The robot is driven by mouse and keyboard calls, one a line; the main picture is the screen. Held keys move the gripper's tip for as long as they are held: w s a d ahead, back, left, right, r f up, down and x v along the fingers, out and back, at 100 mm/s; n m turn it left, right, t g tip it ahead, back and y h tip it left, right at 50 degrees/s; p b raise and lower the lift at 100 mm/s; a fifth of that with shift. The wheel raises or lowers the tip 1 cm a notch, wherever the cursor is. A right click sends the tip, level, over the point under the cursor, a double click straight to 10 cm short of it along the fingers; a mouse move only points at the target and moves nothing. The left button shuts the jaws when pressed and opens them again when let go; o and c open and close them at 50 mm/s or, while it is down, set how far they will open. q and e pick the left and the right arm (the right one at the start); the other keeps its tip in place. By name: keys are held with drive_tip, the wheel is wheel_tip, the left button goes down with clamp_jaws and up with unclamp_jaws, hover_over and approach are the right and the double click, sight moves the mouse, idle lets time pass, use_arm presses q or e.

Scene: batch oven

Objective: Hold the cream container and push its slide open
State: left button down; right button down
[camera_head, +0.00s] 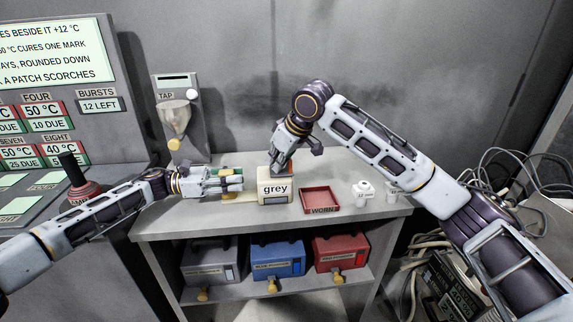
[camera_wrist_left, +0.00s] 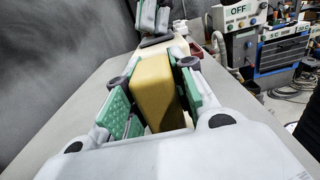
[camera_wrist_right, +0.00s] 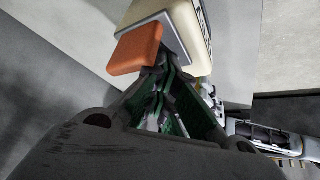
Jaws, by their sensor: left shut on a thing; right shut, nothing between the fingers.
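The cream container (camera_head: 274,198), labelled "grey", stands on the bench top. My left gripper (camera_head: 238,184) comes in from its left side and is shut on a mustard-yellow block (camera_wrist_left: 154,92), which appears to be the container's grip. The container's cream body shows beyond it in the left wrist view (camera_wrist_left: 165,48). My right gripper (camera_wrist_right: 160,85) is shut and empty, pointing down at the container's top. In the right wrist view an orange tab (camera_wrist_right: 136,48) sits on a grey plate (camera_wrist_right: 165,25) on the container, right by my fingertips; I cannot tell whether they touch.
A red tray (camera_head: 320,199) marked "WORN" lies right of the container, with small white pots (camera_head: 363,191) beyond it. A tap dispenser (camera_head: 174,120) is on the wall side at left. Grey, blue (camera_head: 278,260) and red boxes stand on the lower shelf.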

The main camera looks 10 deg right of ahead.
sight(288, 172)
use_arm(q)
drive_tip(key=shift+f, duration=0.2)
use_arm(e)
drive_tip(key=shift+d, duration=1.85)
drive_tip(key=shift+a, duration=0.55)
drive_tip(key=shift+a, duration=0.1)
drive_tip(key=shift+r, duration=0.2)
wheel_tip(288, 172, up, 7)
drive_tip(key=shift+f, duration=0.15)
idle(0.8)
idle(0.3)
